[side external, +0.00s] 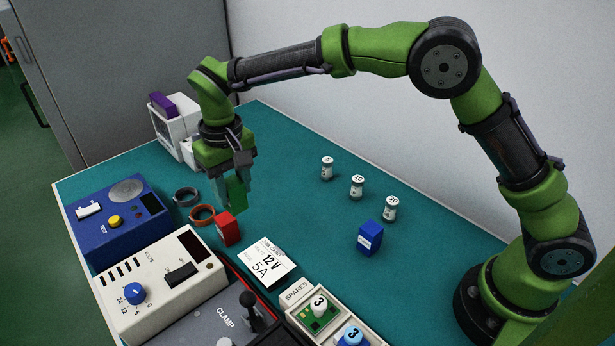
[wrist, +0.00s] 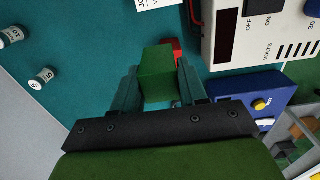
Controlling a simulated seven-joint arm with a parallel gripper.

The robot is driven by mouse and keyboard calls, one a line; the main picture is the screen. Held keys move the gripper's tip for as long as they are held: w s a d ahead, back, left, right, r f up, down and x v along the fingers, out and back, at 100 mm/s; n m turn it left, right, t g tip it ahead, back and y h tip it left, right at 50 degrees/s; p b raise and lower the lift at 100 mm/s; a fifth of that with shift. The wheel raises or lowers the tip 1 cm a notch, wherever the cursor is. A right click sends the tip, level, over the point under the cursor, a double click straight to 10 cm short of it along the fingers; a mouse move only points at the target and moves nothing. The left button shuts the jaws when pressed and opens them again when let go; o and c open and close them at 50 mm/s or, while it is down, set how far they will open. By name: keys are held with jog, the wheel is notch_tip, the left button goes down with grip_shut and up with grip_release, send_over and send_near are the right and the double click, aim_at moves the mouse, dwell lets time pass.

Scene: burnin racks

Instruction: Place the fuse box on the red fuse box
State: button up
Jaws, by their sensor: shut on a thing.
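A green fuse box (side external: 237,193) is held between the fingers of my gripper (side external: 234,178), above the teal table. In the wrist view the green fuse box (wrist: 157,75) sits between both fingers of my gripper (wrist: 158,88). The red fuse box (side external: 228,228) stands on the table just below and in front of the held box in the side view. In the wrist view only a part of the red fuse box (wrist: 177,52) shows, mostly hidden behind the green one. The two boxes look apart in height, though the exact gap is hard to tell.
A blue fuse box (side external: 370,238) and several white cylinders (side external: 357,187) stand on the right. Two rings (side external: 202,215) lie left of the red box. A white power unit (side external: 155,288), a blue tester (side external: 118,220) and a white card (side external: 265,262) are nearby.

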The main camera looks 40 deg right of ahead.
jog(key=w, duration=0.1)
jog(key=w+a, duration=0.1)
jog(key=w, duration=0.1)
jog(key=shift+a+f, duration=0.2)
jog(key=shift+a, duration=0.05)
jog(key=shift+f, duration=1.75)
jog(key=shift+f, duration=0.1)
jog(key=o, duration=1.1)
jog(key=shift+c, duration=0.2)
